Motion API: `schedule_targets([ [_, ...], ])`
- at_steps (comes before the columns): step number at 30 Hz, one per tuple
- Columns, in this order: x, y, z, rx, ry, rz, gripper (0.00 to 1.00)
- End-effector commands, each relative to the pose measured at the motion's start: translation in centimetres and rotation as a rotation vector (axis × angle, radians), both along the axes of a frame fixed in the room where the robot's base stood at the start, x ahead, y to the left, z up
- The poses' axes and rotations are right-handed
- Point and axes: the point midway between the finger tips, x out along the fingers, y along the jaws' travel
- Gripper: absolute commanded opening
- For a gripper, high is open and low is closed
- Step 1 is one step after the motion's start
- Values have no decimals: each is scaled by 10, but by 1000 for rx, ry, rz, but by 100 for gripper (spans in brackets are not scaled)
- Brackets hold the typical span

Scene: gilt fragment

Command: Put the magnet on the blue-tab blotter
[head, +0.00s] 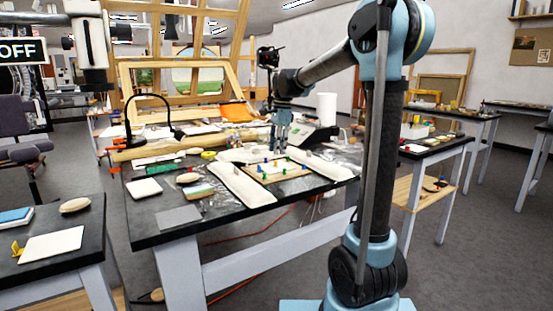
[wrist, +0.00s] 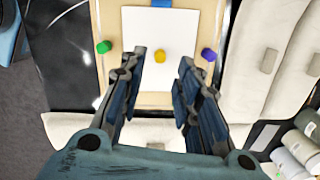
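My gripper (head: 280,143) hangs over the framed board on the dark worktable, its fingers pointing down. In the wrist view my gripper (wrist: 163,62) is open, with nothing held between the fingers. A small yellow piece (wrist: 160,57) lies on a white sheet (wrist: 170,28) between and below the fingertips. A blue tab (wrist: 161,3) shows at the sheet's top edge. A green piece (wrist: 104,47) and a dark blue piece (wrist: 208,54) sit on the tan board (wrist: 112,17) to either side. I cannot tell for sure which piece is the magnet.
Long cream pads flank the board, left (head: 243,185) and right (head: 322,167); small grey blocks lie on the right pad. A grey plate (head: 179,217) lies at the table's front left corner. A white card (head: 52,245) with a yellow tab lies on the left table.

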Motion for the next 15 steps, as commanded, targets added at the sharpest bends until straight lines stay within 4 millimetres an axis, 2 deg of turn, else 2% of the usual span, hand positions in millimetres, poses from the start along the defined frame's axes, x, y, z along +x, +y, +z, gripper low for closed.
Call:
schedule_targets([
  [1, 1, -1, 11, 0, 0, -1, 30],
  [6, 2, -5, 39, 0, 0, -1, 30],
  [12, 3, -7, 61, 0, 0, 0, 30],
  [15, 3, -7, 65, 0, 0, 0, 30],
])
